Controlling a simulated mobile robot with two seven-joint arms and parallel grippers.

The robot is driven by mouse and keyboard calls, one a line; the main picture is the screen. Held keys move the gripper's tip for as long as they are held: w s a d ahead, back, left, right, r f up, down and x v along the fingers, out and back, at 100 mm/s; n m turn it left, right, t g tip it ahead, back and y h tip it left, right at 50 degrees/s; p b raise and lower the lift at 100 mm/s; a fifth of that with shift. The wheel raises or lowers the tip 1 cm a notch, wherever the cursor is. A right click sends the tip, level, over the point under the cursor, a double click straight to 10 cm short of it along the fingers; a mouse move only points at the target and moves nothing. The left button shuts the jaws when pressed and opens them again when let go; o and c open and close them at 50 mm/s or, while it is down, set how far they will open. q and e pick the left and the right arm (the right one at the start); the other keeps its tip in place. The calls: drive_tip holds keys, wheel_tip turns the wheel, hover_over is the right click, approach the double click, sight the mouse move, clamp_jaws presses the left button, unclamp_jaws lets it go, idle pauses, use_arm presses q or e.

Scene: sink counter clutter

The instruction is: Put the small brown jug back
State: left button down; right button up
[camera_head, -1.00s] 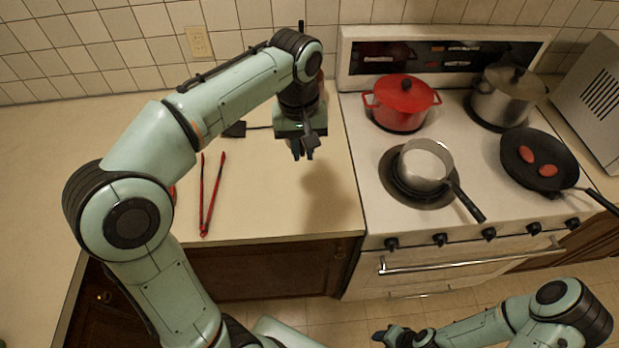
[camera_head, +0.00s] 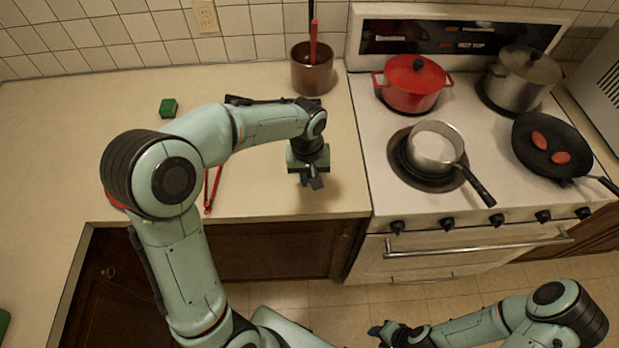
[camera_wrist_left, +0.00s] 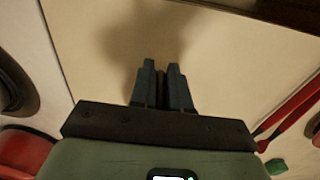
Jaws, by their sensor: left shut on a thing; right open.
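My left gripper (camera_head: 308,180) is above the counter near its front edge, left of the stove. In the left wrist view its fingers (camera_wrist_left: 162,85) are close together on a narrow dark thing, too hidden to identify. A brown cylindrical pot (camera_head: 311,73) with upright utensils stands on the counter at the back, apart from the gripper. I see no other brown vessel and cannot tell whether this pot is the small brown jug. My right gripper (camera_head: 388,334) is open at the bottom of the head view, low in front of the stove.
The stove holds a red pot (camera_head: 411,85), a steel pot (camera_head: 523,80), a saucepan (camera_head: 434,148) and a frying pan (camera_head: 553,150). Red tongs (camera_head: 212,190) lie partly hidden behind my left arm. A green block (camera_head: 168,108) sits farther back. The counter's left side is clear.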

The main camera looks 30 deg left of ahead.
use_arm(q)
drive_tip(key=shift+f, duration=0.35)
drive_tip(key=shift+f, duration=0.15)
use_arm(e)
drive_tip(key=shift+s+f, duration=0.1)
use_arm(q)
drive_tip(key=c, duration=1.4)
unclamp_jaws()
drive_tip(key=shift+f, duration=0.1)
drive_tip(key=shift+c, duration=0.2)
drive_tip(key=o, duration=0.3)
drive_tip(key=shift+o, duration=0.2)
use_arm(e)
drive_tip(key=shift+s, duration=0.1)
use_arm(q)
drive_tip(key=shift+r, duration=0.25)
drive_tip(key=r, duration=0.6)
drive_tip(key=r+p, duration=0.1)
drive_tip(key=r, duration=0.5)
drive_tip(key=shift+s+a, duration=0.1)
drive_tip(key=shift+a, duration=0.1)
use_arm(e)
drive_tip(key=shift+w+r, duration=0.9)
drive_tip(key=shift+w, duration=0.15)
